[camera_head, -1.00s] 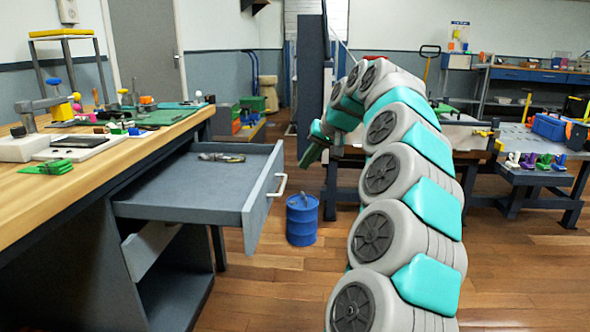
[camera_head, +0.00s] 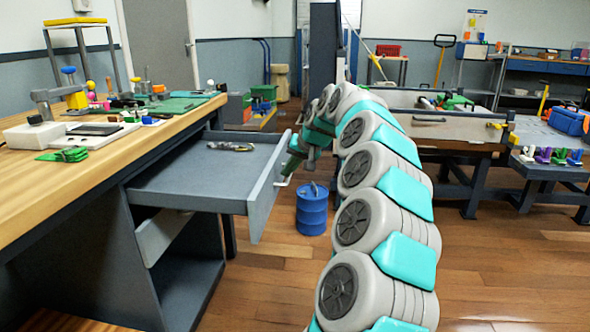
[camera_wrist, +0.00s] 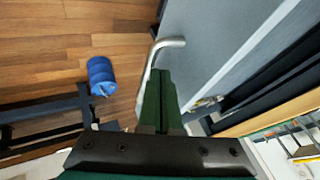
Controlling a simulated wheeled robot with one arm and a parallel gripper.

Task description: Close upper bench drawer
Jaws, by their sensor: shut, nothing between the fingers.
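The upper bench drawer (camera_head: 262,205) is pulled well out from under the wooden workbench (camera_head: 60,195), with a tool (camera_head: 230,146) lying inside it. Its pale bar handle (camera_head: 287,172) is on the front face. My gripper (camera_head: 290,165) is shut and empty at the drawer front, close to the handle. In the wrist view, my gripper's green fingers (camera_wrist: 158,100) point at the grey drawer front (camera_wrist: 205,40), with the handle (camera_wrist: 165,44) beside their tips. I cannot tell whether the fingers touch the handle or the front.
A blue drum (camera_head: 311,212) stands on the floor just right of the drawer. Below the drawer is an open lower compartment (camera_head: 180,285). Another workbench (camera_head: 440,125) stands behind my arm. Wooden floor at the front right is clear.

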